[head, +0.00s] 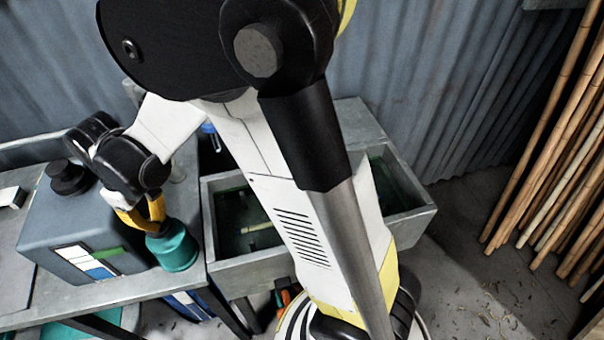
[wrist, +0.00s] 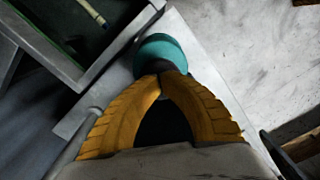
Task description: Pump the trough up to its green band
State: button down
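The trough (head: 225,268) is a grey stone-like basin with dark greenish water. A thin green line (wrist: 40,52) runs along its inner wall in the wrist view. A teal, bulb-like pump part (head: 174,250) stands on the bench beside it and also shows in the wrist view (wrist: 160,48). My gripper (head: 157,228) has yellow fingers, drawn together at the dark top of the teal part. In the wrist view the fingertips (wrist: 163,74) meet there; I cannot tell whether anything is pinched between them. My arm hides the middle of the trough.
A grey tank (head: 60,220) with a black cap (head: 68,177) stands left of my gripper. Its front carries a white, green and blue panel (head: 88,262). A pale stick (head: 258,227) lies in the trough. Rattan poles (head: 560,150) lean at right.

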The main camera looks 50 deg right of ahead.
notch_tip(320, 180, up, 7)
jog(key=p, duration=0.5)
jog(key=shift+r, duration=0.2)
jog(key=shift+f, duration=0.1)
jog(key=shift+f+b, duration=3.65)
jog(key=shift+f, duration=0.6)
notch_tip(320, 180, up, 9)
jog(key=p, duration=0.6)
jog(key=shift+f, duration=0.2)
notch_tip(320, 180, up, 6)
jog(key=p, duration=0.4)
